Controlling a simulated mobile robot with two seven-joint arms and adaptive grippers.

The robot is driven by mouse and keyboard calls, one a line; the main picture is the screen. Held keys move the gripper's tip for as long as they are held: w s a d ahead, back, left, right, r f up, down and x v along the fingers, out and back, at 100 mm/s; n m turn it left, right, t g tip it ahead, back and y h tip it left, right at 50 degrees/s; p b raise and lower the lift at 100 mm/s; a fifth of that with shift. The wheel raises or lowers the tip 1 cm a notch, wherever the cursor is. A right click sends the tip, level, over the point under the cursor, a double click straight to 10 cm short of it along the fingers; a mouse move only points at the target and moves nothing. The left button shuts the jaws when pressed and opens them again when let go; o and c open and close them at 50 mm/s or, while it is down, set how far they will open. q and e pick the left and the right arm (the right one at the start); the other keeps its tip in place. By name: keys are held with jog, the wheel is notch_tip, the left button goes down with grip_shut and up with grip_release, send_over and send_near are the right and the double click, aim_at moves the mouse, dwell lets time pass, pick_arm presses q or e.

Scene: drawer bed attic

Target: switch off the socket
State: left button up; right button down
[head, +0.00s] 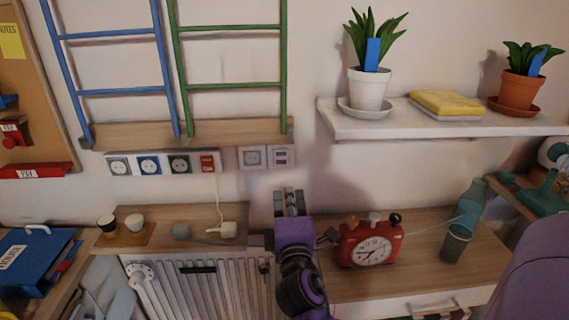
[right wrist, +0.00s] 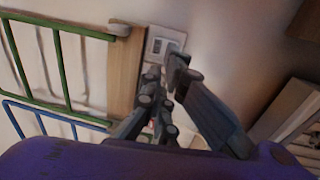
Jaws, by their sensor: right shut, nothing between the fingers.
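Right of these is a separate white plate with a socket (head: 252,157) and a slotted unit (head: 281,157). My right gripper (head: 289,202) is shut and empty, below the white plate. In the right wrist view its fingers (right wrist: 168,85) point up towards a white wall plate (right wrist: 164,44). My left gripper is not in view.
A white cable hangs below the red panel to a white plug block (head: 228,229). A red alarm clock (head: 370,242) stands right of my right arm, with a teal bottle (head: 471,204) beyond. A shelf (head: 430,124) with plants juts out above right. Ladders (head: 121,92) rest on the ledge.

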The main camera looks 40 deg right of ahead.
aim_at(284, 155)
jog(key=p+x, duration=0.1)
jog(key=x, duration=1.3)
jog(key=shift+w+d+r+p, duration=0.2)
jog(key=shift+w+r+p, duration=0.1)
jog(key=shift+r+p, duration=0.15)
jog(key=shift+f, duration=0.25)
